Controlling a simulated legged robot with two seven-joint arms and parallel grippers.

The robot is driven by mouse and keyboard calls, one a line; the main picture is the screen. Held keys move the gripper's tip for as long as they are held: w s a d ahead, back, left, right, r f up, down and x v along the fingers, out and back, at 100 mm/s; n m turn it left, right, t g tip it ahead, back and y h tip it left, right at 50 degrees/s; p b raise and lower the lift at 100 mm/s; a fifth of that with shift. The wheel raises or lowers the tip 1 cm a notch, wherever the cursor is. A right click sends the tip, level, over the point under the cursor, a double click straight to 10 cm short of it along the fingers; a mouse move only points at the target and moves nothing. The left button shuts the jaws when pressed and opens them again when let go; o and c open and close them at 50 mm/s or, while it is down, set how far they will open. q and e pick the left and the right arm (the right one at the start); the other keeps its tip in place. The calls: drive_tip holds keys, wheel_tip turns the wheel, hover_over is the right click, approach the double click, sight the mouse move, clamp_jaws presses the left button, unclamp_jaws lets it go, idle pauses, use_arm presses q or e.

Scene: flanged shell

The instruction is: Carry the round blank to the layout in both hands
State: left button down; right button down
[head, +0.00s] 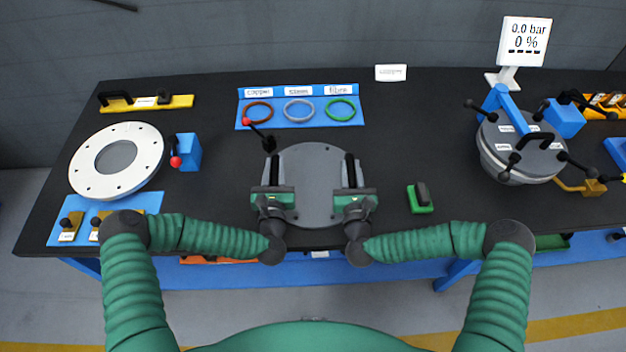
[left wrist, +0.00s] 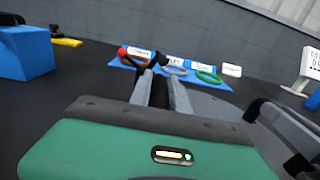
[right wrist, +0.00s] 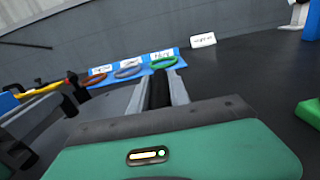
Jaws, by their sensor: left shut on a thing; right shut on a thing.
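The round blank (head: 313,180) is a flat grey disc at the front middle of the black table, between my two grippers. My left gripper (head: 273,172) is shut on the black handle at its left side, and my right gripper (head: 351,172) is shut on the handle at its right side. The blank's grey surface also shows in the right wrist view (right wrist: 105,105). I cannot tell whether it rests on the table or is slightly raised. At the left lies a white ring with holes around a grey centre (head: 117,160); no label names it as the layout.
A blue tray with copper, grey and green rings (head: 300,120) lies behind the blank. A red-and-black-knobbed rod (head: 258,133) is close to its back left. A blue block (head: 187,152) stands between blank and white ring. A green block (head: 421,198) and lidded vessel (head: 520,150) are right.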

use_arm(q)
drive_tip(key=shift+f, duration=0.1)
use_arm(e)
drive_tip(key=shift+r, duration=0.1)
idle(0.7)
